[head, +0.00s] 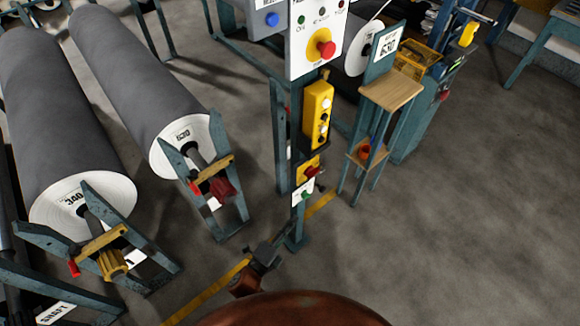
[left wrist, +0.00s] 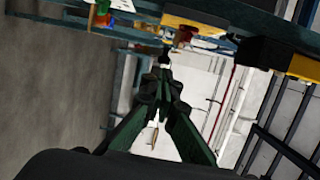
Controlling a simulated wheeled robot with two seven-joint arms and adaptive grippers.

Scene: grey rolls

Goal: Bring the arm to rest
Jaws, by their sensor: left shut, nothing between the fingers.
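My left gripper (head: 265,254) shows small and dark at the bottom centre of the head view, low in front of the control post and over the yellow floor line. In the left wrist view its green and black fingers (left wrist: 163,62) come together at the tips, with nothing between them. The gripper is shut and empty. Some of the left arm is hidden behind a reddish-brown rounded part at the bottom edge. My right gripper is not seen.
Two large grey rolls (head: 142,70) rest on teal stands at the left. A control post with a yellow button box (head: 318,115) stands just beyond the gripper. A small wooden-topped stand (head: 391,90) is right of it. The floor (head: 470,220) at the right is clear.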

